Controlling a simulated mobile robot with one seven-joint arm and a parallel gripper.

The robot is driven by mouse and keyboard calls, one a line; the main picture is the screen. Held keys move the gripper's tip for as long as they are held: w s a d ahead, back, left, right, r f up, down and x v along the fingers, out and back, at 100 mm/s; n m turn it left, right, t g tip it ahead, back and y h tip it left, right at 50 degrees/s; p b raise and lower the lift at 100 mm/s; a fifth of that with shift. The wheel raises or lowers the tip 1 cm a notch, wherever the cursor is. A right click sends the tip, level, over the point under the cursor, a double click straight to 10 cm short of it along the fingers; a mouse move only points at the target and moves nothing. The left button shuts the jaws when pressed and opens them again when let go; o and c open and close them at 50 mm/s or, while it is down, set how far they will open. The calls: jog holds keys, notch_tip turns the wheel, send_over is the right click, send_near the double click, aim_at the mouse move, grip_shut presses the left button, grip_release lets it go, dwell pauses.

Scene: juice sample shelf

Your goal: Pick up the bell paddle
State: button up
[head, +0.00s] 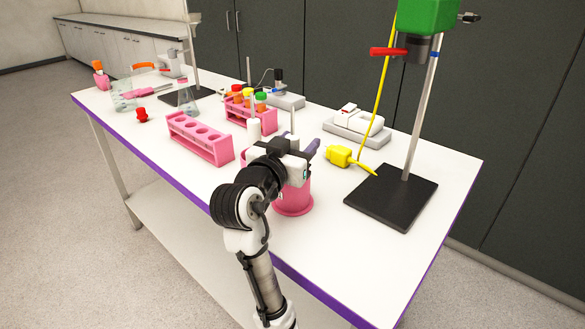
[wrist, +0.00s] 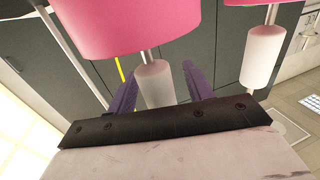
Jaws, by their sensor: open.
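In the wrist view, which looks upside down, a pale handle (wrist: 153,82) on a metal stem rises from a pink cup (wrist: 120,25). The stem's lower end is hidden in the cup, so I cannot tell its shape or confirm it is the bell paddle. My gripper (wrist: 160,88) is open, its purple fingers on either side of this handle, with no clear contact. The head view shows my gripper (head: 303,152) above the pink cup (head: 293,201), hiding the handle. A second pale handle (wrist: 264,57) rises from another pink part; a white handle (head: 254,130) also shows in the head view.
A pink empty rack (head: 200,140) and a rack of capped bottles (head: 247,112) stand left. At right are a yellow connector (head: 340,156), a scale (head: 356,127) and a stand with a black base (head: 391,200). The front right tabletop is clear.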

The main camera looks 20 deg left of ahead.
grip_shut()
dwell(0.3)
